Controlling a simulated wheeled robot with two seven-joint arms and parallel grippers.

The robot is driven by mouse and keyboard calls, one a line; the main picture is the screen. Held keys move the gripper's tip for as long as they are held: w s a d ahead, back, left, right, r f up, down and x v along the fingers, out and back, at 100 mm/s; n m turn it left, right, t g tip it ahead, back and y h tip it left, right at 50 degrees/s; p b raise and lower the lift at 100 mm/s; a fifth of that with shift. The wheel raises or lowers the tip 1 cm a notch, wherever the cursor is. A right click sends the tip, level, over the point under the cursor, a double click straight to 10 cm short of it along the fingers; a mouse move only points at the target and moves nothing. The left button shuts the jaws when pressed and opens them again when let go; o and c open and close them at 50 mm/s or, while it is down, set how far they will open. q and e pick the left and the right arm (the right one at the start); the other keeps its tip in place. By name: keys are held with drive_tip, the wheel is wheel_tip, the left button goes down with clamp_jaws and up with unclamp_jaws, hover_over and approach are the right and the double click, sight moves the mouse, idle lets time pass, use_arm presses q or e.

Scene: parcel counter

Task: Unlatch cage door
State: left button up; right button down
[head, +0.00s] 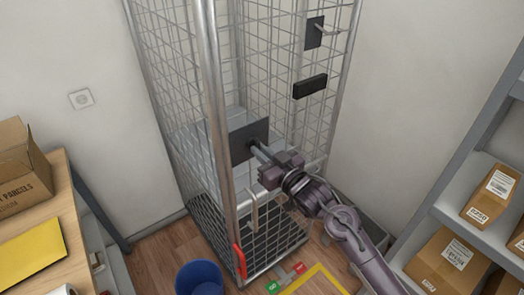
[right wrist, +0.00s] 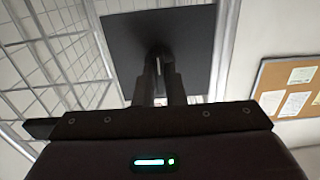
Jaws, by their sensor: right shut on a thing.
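The wire cage (head: 215,100) stands in the middle of the head view, with mesh walls and a thick grey front post. A dark square latch plate (head: 238,146) sits on its mesh door; it also shows in the right wrist view (right wrist: 125,38). My right gripper (head: 264,158) reaches up from the lower right and is shut on the latch handle, which sticks out from this plate. In the right wrist view the fingers (right wrist: 158,88) meet at the handle, which they largely hide. The door's open or closed state is unclear. My left gripper is not in view.
A black block (head: 310,86) and a second dark plate with a peg (head: 314,33) are on the mesh. A blue bin (head: 199,278) stands at the cage's foot. A parcel shelf (head: 450,215) is right, a wooden counter (head: 60,225) left.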

idle(0.3)
drive_tip(key=c, duration=1.5)
unclamp_jaws()
drive_tip(key=b+v, duration=0.2)
drive_tip(key=v, duration=0.6)
drive_tip(key=shift+b, duration=0.3)
drive_tip(key=shift+w, duration=0.1)
